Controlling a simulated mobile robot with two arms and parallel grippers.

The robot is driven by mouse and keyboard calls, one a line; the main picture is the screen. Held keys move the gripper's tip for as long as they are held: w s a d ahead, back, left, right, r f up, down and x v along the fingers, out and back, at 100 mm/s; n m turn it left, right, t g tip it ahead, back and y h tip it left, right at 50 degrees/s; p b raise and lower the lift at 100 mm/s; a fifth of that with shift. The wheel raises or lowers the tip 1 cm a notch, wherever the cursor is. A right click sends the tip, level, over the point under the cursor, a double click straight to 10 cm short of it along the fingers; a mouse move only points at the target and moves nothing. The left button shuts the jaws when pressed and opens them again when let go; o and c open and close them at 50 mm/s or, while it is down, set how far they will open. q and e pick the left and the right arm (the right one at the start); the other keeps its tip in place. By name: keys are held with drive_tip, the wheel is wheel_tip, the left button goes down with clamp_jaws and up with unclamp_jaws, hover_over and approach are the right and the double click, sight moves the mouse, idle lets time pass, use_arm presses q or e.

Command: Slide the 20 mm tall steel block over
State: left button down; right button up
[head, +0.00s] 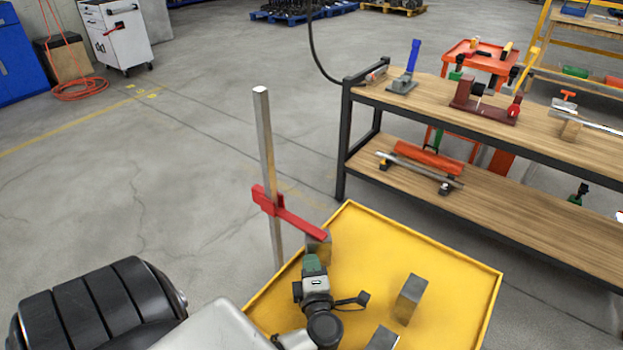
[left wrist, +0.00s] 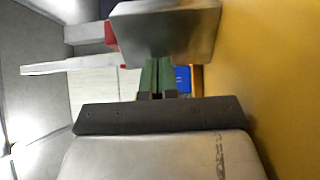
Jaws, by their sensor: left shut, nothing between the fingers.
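A steel block (head: 318,246) stands near the left edge of the yellow tray top (head: 450,275), by the free end of a red arm (head: 290,220) on an upright steel post (head: 264,130). My left gripper (head: 312,262) is right in front of this block, fingers shut and empty. In the left wrist view, the block (left wrist: 165,32) is just beyond the shut green fingers (left wrist: 157,76); I cannot tell whether they touch. Two more steel blocks, one upright (head: 411,297) and one cut by the frame (head: 383,338), stand to the right. Which is 20 mm tall is unclear. My right gripper is not visible.
The yellow top has a raised rim and is bare between the blocks and its right side. A wooden two-shelf workbench (head: 440,95) with several jacks and tools stands behind to the right. Open concrete floor lies to the left.

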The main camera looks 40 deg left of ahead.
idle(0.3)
use_arm(q)
drive_tip(key=w, duration=0.4)
drive_tip(key=w+a, duration=0.1)
drive_tip(key=w, duration=0.2)
drive_tip(key=w+b, duration=0.1)
drive_tip(key=w, duration=0.3)
drive_tip(key=shift+w+a, duration=0.15)
drive_tip(key=shift+w, duration=0.15)
drive_tip(key=shift+s, duration=0.15)
